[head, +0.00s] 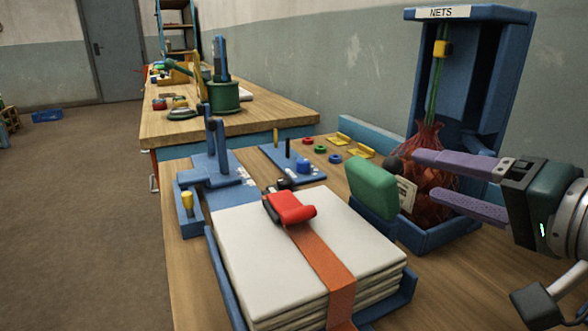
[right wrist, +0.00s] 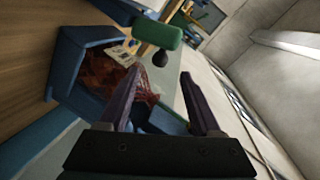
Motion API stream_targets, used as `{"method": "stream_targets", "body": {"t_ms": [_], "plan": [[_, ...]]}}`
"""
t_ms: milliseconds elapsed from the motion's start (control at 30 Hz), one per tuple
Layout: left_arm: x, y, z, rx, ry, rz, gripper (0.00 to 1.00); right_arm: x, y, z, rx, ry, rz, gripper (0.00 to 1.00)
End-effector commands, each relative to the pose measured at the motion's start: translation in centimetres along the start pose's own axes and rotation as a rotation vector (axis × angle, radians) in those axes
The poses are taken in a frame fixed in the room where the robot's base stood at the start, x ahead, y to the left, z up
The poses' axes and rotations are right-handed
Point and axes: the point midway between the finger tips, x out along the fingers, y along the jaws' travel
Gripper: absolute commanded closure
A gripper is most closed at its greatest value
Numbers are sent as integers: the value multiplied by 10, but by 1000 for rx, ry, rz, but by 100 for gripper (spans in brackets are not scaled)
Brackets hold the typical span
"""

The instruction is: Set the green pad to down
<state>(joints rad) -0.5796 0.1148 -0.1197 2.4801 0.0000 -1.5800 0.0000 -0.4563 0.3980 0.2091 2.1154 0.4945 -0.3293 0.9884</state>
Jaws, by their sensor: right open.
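The green pad (head: 373,187) is a rounded block at the front of the blue stand labelled NETS (head: 470,70). In the head view it stands tilted, left of my right gripper. It also shows in the right wrist view (right wrist: 158,33), beyond the fingertips, with a dark round knob (right wrist: 160,58) beside it. My right gripper (head: 428,177) is open, its two purple fingers pointing left toward the pad, apart from it. Nothing is seen between the fingers (right wrist: 160,85). A red net bag (head: 428,150) hangs in the stand behind the fingers, partly hidden. My left gripper is not seen.
A stack of white sacks (head: 245,235) with an orange strap (head: 325,262) and red buckle (head: 291,207) lies in a blue tray at the front. A blue pegged fixture (head: 215,165) and small coloured rings stand behind it. Another workbench (head: 260,112) lies farther back.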

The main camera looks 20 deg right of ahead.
Motion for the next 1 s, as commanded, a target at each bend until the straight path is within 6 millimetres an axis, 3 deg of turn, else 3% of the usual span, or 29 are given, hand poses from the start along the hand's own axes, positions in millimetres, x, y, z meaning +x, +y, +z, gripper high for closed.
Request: {"method": "stream_targets", "body": {"t_ms": [300,500,900,1000], "plan": [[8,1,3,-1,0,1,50,55,0,0,-2,0,-1,35],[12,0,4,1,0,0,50,78,0,1,-3,-2,1,35],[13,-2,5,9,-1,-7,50,85,0,1,-4,-2,2,35],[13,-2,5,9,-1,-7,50,85,0,1,-4,-2,2,46]]}}
